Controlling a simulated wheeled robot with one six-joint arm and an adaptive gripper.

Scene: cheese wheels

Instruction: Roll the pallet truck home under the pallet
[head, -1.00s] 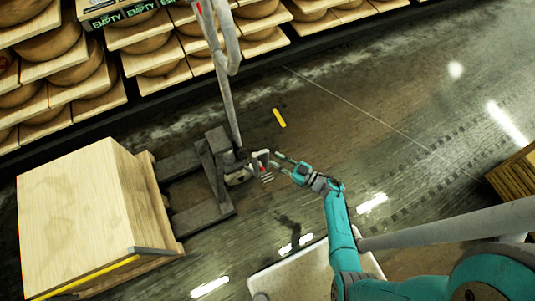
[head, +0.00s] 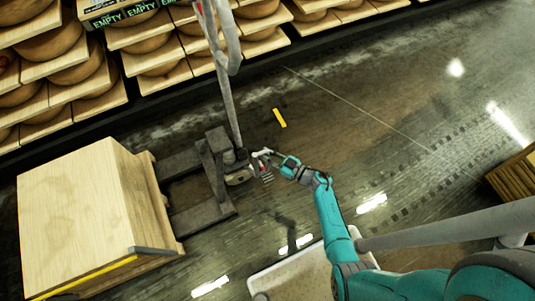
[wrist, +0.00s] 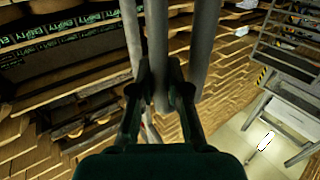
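The grey pallet truck (head: 218,172) stands on the wet floor, its long handle (head: 229,105) rising toward the shelves. Its forks (head: 180,164) point left at a wooden pallet (head: 160,200) bearing a big pale wooden block (head: 70,205). How far they reach under it is hidden. My teal-jointed gripper (head: 268,157) is at the small grey-and-red part on the truck's right side. In the wrist view the two dark fingers (wrist: 160,85) stand apart, with a grey bar (wrist: 157,45) between them. I cannot see firm contact on both sides.
Shelves of cheese wheels (head: 150,45) line the back. A yellow floor mark (head: 279,118) lies right of the truck. Stacked wood (head: 515,175) stands at the right edge. The floor between is open. A pale tray-like surface (head: 300,278) is at the bottom middle.

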